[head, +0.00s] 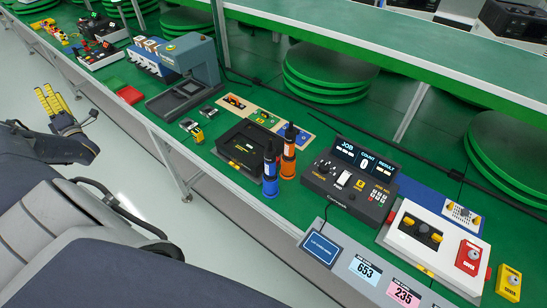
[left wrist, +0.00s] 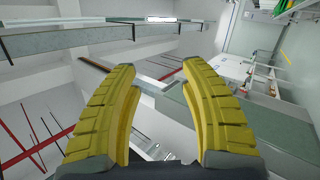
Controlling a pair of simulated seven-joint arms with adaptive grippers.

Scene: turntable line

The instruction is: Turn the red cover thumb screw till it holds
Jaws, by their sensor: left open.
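A red block (head: 469,256) with a small round grey knob on top, which looks like the red cover's thumb screw (head: 473,254), sits on the right part of a white fixture (head: 410,262) at the right of the bench. Whether the screw is tight cannot be told at this size. My left gripper (head: 46,91) is at the far left, off the bench's front edge and far from the screw. In the left wrist view its two yellow fingers (left wrist: 160,70) are spread with nothing between them. My right gripper does not show.
A yellow block (head: 509,281) with a knob stands right of the white fixture. A dark counter device (head: 348,185) is left of it. Blue and orange bottles (head: 280,165) stand mid-bench. A green shelf (head: 400,45) overhangs the back. The floor before the bench is clear.

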